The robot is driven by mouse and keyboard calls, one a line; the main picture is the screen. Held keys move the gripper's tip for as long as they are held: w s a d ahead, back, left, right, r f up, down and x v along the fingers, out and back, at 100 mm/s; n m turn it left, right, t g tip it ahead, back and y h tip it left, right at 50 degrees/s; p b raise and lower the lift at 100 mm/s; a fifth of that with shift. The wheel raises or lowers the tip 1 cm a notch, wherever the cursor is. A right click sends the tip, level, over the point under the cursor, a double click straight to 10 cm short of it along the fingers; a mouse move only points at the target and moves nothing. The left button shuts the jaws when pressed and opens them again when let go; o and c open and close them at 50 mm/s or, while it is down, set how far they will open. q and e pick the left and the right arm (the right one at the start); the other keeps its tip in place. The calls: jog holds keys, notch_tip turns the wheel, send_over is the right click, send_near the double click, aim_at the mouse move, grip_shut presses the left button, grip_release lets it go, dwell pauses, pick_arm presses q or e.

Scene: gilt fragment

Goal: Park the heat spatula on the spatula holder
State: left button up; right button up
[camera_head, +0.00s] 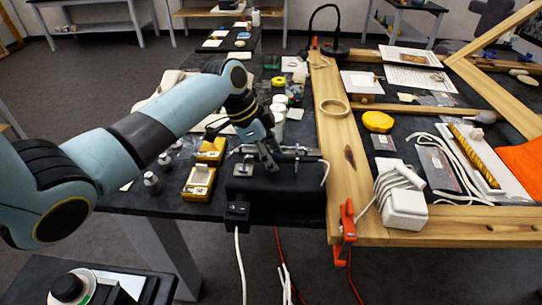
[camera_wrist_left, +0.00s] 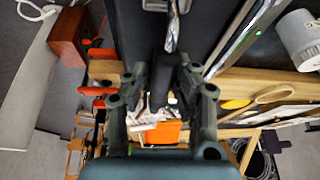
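My left gripper (camera_head: 270,158) is low over the black box at the near edge of the dark table. In the left wrist view, its two fingers (camera_wrist_left: 162,78) lie on either side of the dark handle of the heat spatula (camera_wrist_left: 163,82) and look closed on it. The spatula's narrow metal end (camera_wrist_left: 172,32) points away from the palm. Metal rods and clamps on the black box (camera_head: 265,190) lie beside the fingertips; they may be the spatula holder, but I cannot tell whether the spatula touches it. My right gripper is not in view.
A wooden frame (camera_head: 340,170) stands to the right, with a white box (camera_head: 404,208) and an orange clamp (camera_head: 347,220) on it. Yellow boxes (camera_head: 199,183) and small bottles stand left of the black box. Cords hang below the near edge.

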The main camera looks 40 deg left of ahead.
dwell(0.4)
pick_arm(q)
jog(key=o, duration=0.6)
jog(key=shift+c, duration=0.2)
notch_tip(320, 180, up, 3)
jog(key=p, duration=0.3)
jog(key=shift+f, duration=0.15)
notch_tip(320, 180, up, 2)
jog(key=shift+r+p, duration=0.1)
jog(key=shift+p, duration=0.7)
jog(key=shift+r, duration=1.05)
jog(key=shift+d, duration=0.1)
